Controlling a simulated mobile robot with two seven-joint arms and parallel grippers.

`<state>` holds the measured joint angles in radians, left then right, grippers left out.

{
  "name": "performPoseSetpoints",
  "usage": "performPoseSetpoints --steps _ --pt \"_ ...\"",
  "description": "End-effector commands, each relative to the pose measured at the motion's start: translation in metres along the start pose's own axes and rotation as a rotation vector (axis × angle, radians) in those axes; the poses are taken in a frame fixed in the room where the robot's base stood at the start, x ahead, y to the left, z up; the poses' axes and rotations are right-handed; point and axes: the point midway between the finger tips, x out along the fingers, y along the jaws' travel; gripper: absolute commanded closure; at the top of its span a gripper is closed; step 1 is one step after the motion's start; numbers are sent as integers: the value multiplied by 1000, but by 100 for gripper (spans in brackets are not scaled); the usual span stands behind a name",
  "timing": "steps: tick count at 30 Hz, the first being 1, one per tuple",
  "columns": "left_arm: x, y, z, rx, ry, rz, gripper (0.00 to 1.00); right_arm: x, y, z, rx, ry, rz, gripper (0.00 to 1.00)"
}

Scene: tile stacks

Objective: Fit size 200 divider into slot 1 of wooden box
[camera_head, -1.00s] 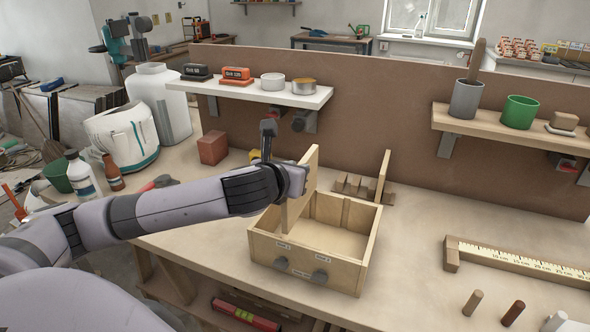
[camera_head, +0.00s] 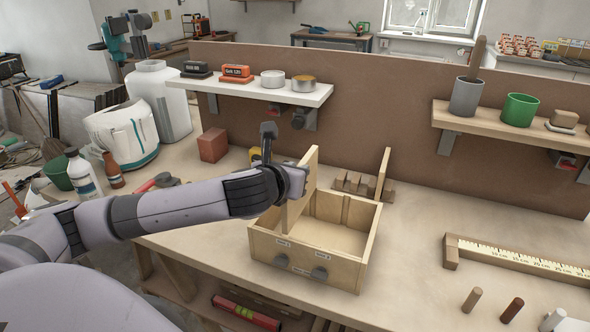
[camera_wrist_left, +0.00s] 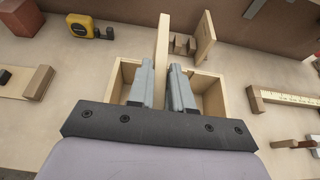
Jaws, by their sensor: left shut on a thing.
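The wooden box (camera_head: 341,272) stands on the workbench, with two dark knobs and small labels on its front. My left gripper (camera_wrist_left: 168,72) is above the left part of the box and shut on an upright wooden divider (camera_wrist_left: 162,45). In the head view the divider (camera_head: 305,172) stands at the left part of the box, its upper part above the rim. The gripper and arm hide part of the box, so I cannot tell how deep the divider sits. A second divider (camera_head: 384,172) stands upright in a wooden rack (camera_head: 352,185) behind the box. My right gripper is out of view.
A shelf (camera_head: 318,97) hangs behind the box. A ruler board (camera_head: 500,256) and several pegs (camera_head: 473,300) lie to the right. A yellow tape measure (camera_wrist_left: 82,27) is at the back left.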

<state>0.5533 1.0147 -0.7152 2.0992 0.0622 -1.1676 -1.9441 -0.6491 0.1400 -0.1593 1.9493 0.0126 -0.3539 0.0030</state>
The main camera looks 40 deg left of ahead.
Motion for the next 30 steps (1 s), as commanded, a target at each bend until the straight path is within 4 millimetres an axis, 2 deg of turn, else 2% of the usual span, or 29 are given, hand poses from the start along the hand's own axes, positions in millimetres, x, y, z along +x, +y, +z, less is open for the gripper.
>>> performPoseSetpoints --steps 30 --pt "10 0 -24 0 -1 -1 100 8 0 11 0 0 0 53"
